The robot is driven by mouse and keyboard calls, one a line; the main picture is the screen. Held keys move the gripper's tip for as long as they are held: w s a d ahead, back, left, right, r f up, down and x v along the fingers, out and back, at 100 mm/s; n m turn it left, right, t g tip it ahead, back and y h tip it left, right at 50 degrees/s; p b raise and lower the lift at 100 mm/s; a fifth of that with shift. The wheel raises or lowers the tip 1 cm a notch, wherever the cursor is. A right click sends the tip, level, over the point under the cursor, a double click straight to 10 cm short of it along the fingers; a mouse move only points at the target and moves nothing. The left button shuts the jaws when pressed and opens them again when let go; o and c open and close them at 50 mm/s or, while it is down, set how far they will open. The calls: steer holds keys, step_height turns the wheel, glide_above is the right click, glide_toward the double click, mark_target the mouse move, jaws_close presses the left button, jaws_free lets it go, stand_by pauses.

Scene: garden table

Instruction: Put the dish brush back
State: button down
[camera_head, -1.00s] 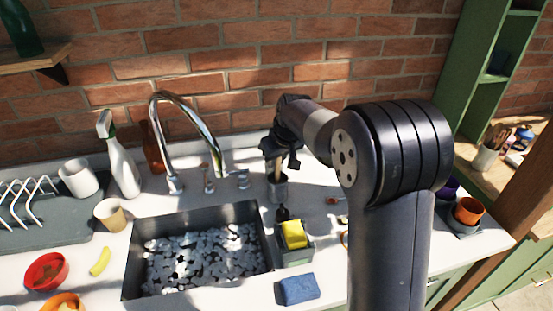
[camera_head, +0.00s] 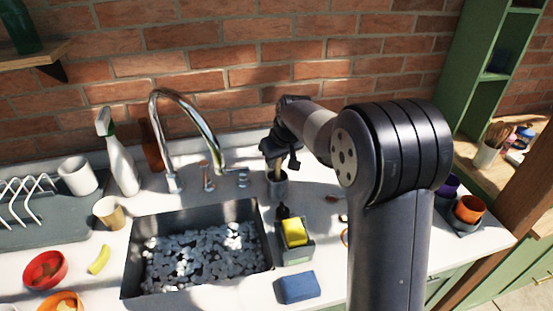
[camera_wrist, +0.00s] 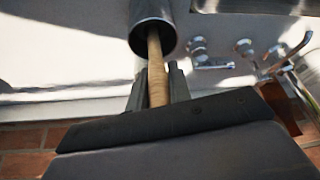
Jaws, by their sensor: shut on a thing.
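My gripper (camera_head: 278,161) is shut on the wooden handle of the dish brush (camera_wrist: 156,68), behind the sink's right side. The handle also shows below the jaws in the head view (camera_head: 277,171). Its lower end goes into a dark grey cylindrical holder (camera_head: 277,187), which stands on the counter. In the wrist view the handle enters the open mouth of the holder (camera_wrist: 152,22). The brush's far end is hidden inside the holder. I cannot tell whether it touches the bottom.
The sink (camera_head: 202,254) and curved tap (camera_head: 190,115) are left of the holder. A caddy with a yellow sponge (camera_head: 294,232) stands in front, with a blue sponge (camera_head: 299,287) nearer. An orange cup (camera_head: 469,209) is at the right. The brick wall is close behind.

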steer(key=shift+f, duration=0.15)
steer(key=c, duration=1.6)
jaws_free()
steer(key=shift+p+v, duration=2.85)
steer(key=shift+v, duration=2.75)
steer(key=shift+f, duration=0.15)
steer(key=b+x, duration=0.4)
steer(key=x, duration=0.4)
steer(key=shift+w+f+b, duration=0.2)
steer(key=shift+f+b, duration=0.1)
steer(key=shift+b, duration=0.05)
steer(key=shift+r, duration=0.15)
